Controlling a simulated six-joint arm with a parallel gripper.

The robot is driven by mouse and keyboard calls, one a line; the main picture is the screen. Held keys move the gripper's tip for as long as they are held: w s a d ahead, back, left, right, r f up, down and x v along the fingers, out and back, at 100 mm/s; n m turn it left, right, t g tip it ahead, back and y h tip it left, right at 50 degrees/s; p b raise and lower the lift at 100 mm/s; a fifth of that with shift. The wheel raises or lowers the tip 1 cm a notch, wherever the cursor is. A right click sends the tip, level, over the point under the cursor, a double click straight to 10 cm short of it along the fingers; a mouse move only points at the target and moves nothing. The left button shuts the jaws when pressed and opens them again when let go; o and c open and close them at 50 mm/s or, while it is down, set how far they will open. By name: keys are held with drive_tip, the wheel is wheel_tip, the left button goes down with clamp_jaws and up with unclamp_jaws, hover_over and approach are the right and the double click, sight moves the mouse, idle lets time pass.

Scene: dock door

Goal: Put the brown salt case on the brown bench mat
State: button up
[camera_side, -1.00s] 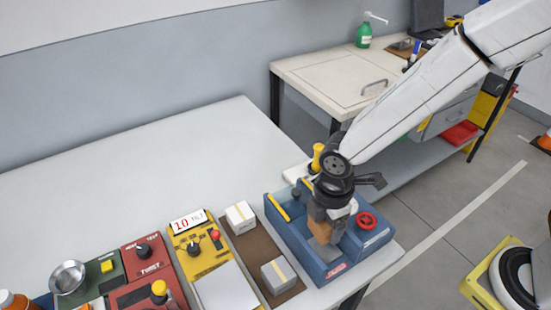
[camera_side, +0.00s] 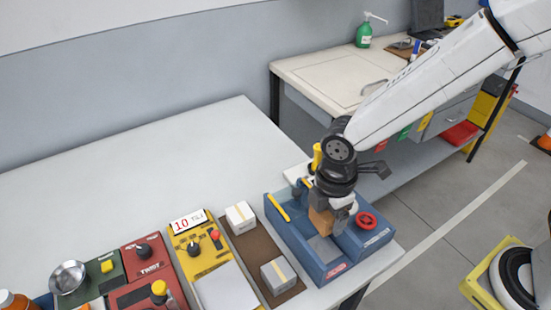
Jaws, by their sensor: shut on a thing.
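The brown salt case (camera_side: 320,222) is a small orange-brown block. My gripper (camera_side: 325,212) is shut on it, pointing down over the blue station (camera_side: 291,238) at the table's right end. I cannot tell how far the case is above the station's floor; the fingers are partly hidden. The brown bench mat (camera_side: 254,251) lies flat just left of the blue station. A pale box with a yellowish stripe (camera_side: 240,215) stands on the mat's far end, and a greyer striped box (camera_side: 278,275) on its near end. Bare mat shows between them.
The blue station has raised walls, a yellow bar (camera_side: 277,208) and a red knob (camera_side: 367,220). A yellow panel (camera_side: 196,243) with knobs borders the mat on the left. The back of the white table (camera_side: 130,180) is clear.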

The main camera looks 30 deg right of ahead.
drive_tip(key=shift+s+a+r+m, duration=0.2)
drive_tip(key=shift+s+a+m, duration=0.4)
drive_tip(key=shift+s+a, duration=0.1)
drive_tip(key=shift+s+a+r+m, duration=0.2)
drive_tip(key=shift+s+a+m, duration=0.4)
drive_tip(key=shift+s+a, duration=0.05)
drive_tip(key=shift+s+a+r+m, duration=0.2)
drive_tip(key=shift+s+a+m, duration=0.4)
drive_tip(key=shift+s+a, duration=0.1)
drive_tip(key=w+a+f, duration=0.4)
drive_tip(key=w+a, duration=0.1)
drive_tip(key=w, duration=0.3)
hover_over(258, 250)
drive_tip(key=s, duration=0.1)
drive_tip(key=f, duration=0.2)
drive_tip(key=d+f, duration=0.1)
drive_tip(key=f, duration=0.1)
drive_tip(key=shift+s+f, duration=0.15)
drive_tip(key=shift+s, duration=0.05)
drive_tip(key=shift+w+a+f, duration=0.3)
drive_tip(key=shift+w+f, duration=0.15)
drive_tip(key=shift+f, duration=0.1)
drive_tip(key=shift+w+a+f, duration=0.1)
drive_tip(key=shift+w+f, duration=0.05)
drive_tip(key=shift+f, duration=1.7)
